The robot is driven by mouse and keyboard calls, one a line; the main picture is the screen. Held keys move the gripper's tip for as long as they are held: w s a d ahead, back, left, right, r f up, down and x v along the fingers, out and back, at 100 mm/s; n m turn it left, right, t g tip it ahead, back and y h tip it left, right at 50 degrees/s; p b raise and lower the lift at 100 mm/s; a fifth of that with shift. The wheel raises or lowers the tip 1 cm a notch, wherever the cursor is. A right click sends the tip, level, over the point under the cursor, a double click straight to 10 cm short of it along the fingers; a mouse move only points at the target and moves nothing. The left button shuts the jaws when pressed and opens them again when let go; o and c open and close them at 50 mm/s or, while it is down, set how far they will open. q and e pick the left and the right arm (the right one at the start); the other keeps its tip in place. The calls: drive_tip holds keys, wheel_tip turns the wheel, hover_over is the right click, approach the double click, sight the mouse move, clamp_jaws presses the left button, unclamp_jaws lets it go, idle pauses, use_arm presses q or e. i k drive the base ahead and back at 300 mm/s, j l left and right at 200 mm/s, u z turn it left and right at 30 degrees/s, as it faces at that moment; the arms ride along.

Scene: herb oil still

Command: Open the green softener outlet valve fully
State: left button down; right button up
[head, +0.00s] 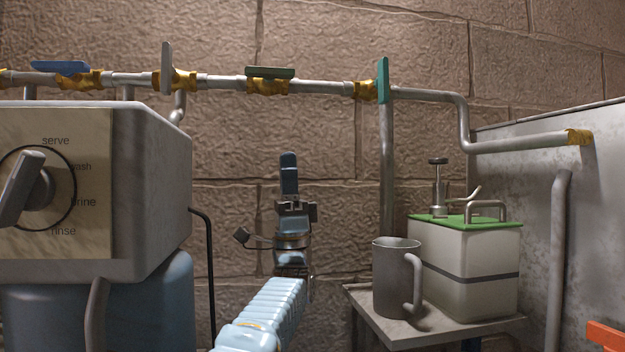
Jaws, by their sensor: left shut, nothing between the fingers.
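The green valve (270,87) sits on the pipe along the back wall, a little left of the picture's middle. Its dark green lever (270,72) lies flat along the pipe. To its right, a teal lever (383,80) stands upright, across the pipe. My left gripper (289,160) points up in front of the wall, below the green valve in the picture and apart from it. Its fingers are together with nothing between them. How far it is from the pipe in depth is hard to tell. My right gripper is out of view.
A blue lever (60,67) lies along the pipe and a grey lever (166,67) stands upright. A box with a dial (40,187) stands left. A metal mug (393,280) and a white tank with green lid (463,265) stand on a shelf (425,328) at right.

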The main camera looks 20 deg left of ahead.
sight(268, 74)
drive_tip(key=k+l, duration=0.15)
drive_tip(key=l, duration=0.25)
drive_tip(key=k+l, duration=0.2)
drive_tip(key=l, duration=0.15)
drive_tip(key=k+l, duration=0.15)
drive_tip(key=l, duration=0.25)
drive_tip(key=k+l, duration=0.15)
drive_tip(key=l, duration=0.2)
drive_tip(key=k+l, duration=0.15)
drive_tip(key=l, duration=0.25)
